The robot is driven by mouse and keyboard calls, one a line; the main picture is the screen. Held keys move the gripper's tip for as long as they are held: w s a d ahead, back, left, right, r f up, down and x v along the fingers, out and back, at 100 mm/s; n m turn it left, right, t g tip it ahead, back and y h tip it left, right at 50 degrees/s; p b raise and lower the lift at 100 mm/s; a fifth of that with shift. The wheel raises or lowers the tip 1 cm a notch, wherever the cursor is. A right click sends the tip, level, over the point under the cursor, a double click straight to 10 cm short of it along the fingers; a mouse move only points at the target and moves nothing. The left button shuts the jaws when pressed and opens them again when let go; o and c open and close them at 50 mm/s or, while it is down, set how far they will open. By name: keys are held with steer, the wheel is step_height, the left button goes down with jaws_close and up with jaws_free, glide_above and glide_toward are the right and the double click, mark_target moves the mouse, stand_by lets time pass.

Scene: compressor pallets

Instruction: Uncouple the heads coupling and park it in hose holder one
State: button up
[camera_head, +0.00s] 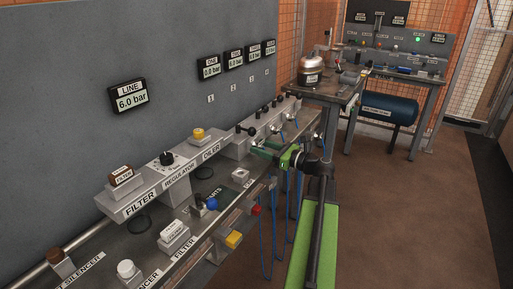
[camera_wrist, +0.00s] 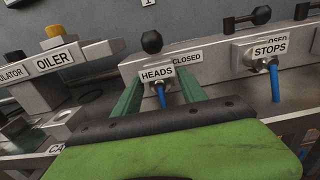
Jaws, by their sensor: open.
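The heads coupling (camera_wrist: 158,84) is a small metal fitting under the HEADS label (camera_wrist: 157,73) on the grey manifold, with a blue hose (camera_wrist: 162,98) hanging from it. My gripper (camera_wrist: 160,80) is open, its two green fingers reaching towards the manifold on either side of the coupling. I cannot tell whether they touch it. In the head view my gripper (camera_head: 262,150) is at the manifold, and its body hides the heads coupling. I cannot pick out hose holder one in either view.
The stops coupling (camera_wrist: 268,62) with its own blue hose sits to the right. A black-knobbed valve handle (camera_wrist: 151,42) stands above the heads label, beside a CLOSED sign (camera_wrist: 187,58). The oiler block (camera_wrist: 52,62) is at left. The LINE display (camera_head: 130,97) reads 6.0 bar.

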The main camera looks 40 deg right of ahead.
mark_target(263, 147)
jaws_close()
stand_by(0.3)
stand_by(1.1)
steer(key=shift+s, duration=0.1)
steer(key=shift+v, duration=2.95)
